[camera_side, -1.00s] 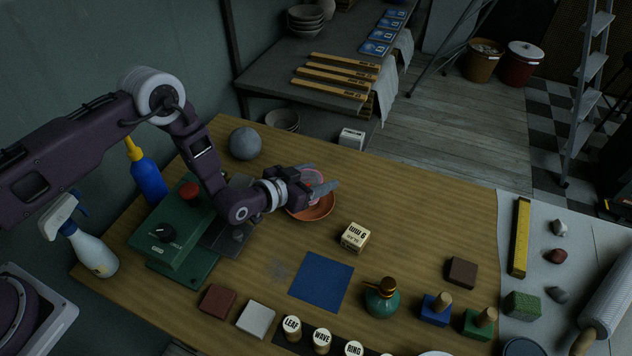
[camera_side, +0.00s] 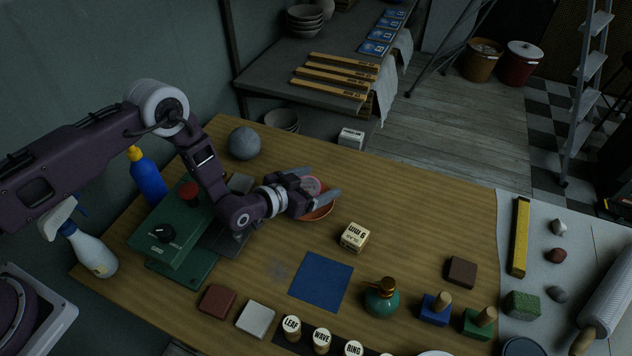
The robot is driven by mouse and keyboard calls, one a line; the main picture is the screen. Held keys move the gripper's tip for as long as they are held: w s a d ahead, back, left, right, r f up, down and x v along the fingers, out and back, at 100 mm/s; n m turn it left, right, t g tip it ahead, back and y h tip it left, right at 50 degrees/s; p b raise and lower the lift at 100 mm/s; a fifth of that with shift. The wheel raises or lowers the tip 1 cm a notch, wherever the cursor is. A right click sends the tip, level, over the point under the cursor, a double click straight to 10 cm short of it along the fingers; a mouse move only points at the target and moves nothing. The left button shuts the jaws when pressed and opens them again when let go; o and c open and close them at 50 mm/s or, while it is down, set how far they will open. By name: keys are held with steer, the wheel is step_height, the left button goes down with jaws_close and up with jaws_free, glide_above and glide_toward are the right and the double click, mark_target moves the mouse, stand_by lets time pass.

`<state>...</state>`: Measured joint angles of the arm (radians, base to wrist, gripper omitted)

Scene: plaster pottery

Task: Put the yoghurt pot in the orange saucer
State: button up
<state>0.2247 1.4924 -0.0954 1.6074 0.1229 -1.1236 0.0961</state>
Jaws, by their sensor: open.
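The orange saucer (camera_side: 319,214) sits on the wooden table, partly hidden behind my gripper. A small pale pink, round-rimmed thing, which looks like the yoghurt pot (camera_side: 313,185), shows at the saucer between my fingers. It appears to be in the saucer, but my gripper hides its lower part, so I cannot tell exactly how it rests. My gripper (camera_side: 321,183) is open, low over the saucer, with one finger on each side of the pot.
A grey ball (camera_side: 244,143) stands behind my wrist. A green machine (camera_side: 178,236) and spray bottle (camera_side: 90,248) are at left.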

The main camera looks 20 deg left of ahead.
steer(key=shift+r, duration=0.2)
steer(key=v, duration=1.2)
steer(key=shift+r, duration=0.25)
steer(key=shift+a, duration=0.1)
steer(key=w+a+r+g+y, duration=0.1)
steer(key=w+a+r+y, duration=0.2)
steer(key=r, duration=0.9)
steer(key=s+a+r+n+g, duration=0.1)
steer(key=s+a+r, duration=0.15)
steer(key=r, duration=0.25)
steer(key=s+a+r+g, duration=0.1)
steer(key=a+r, duration=0.2)
steer(key=r, duration=0.3)
steer(key=s+a+r+n+g+y, duration=0.1)
steer(key=s+a+r, duration=0.15)
steer(key=s, duration=0.25)
steer(key=s+a+r+n+y, duration=0.1)
steer(key=s+r, duration=0.3)
steer(key=s, duration=0.2)
steer(key=s+a+g, duration=0.1)
steer(key=s, duration=0.8)
steer(key=s+a+r+n+g, duration=0.1)
steer(key=s+g, duration=0.1)
steer(key=s, duration=0.7)
steer(key=shift+a+r, duration=0.35)
